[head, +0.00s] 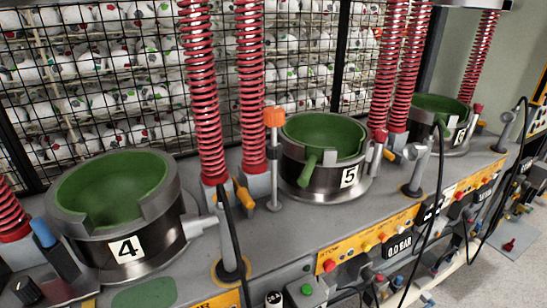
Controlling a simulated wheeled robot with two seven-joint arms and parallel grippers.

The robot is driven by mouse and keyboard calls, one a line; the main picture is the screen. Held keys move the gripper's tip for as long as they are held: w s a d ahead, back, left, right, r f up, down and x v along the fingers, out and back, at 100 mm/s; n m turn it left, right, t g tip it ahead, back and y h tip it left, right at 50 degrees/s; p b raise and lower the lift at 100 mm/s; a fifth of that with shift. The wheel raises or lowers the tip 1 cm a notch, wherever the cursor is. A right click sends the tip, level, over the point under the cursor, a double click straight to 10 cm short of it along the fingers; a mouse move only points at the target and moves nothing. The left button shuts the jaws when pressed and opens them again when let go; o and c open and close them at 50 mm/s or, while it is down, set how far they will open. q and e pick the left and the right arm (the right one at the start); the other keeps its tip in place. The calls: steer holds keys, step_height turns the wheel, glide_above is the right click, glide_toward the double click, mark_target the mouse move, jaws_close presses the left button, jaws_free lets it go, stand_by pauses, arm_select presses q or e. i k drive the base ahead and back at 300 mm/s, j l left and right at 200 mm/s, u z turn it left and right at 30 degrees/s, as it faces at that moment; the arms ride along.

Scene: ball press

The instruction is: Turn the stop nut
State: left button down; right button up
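Neither of my grippers shows in the head view. Nothing in the picture is plainly marked as the stop nut, so I cannot tell which part it is. A thin upright grey rod left of bowl 5 carries an orange block (274,117) on top and a dark collar (274,152) below it. Bowl 5 (325,165) is a dark metal cup with a green lining and a green handle, in the middle of the bench. Bowl 4 (118,215) is a like cup at the front left, its lining empty.
Red coil springs (205,95) stand between the bowls. A third bowl (440,118) stands at the back right. Yellow control panels (368,240) and black hoses run along the bench's front edge. A black wire cage (90,90) of white balls is behind.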

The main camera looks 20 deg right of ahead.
mark_target(274, 116)
steer(key=k+l+z, duration=0.1)
steer(key=l+z, duration=1.15)
steer(key=l, duration=0.25)
steer(key=u, duration=1.45)
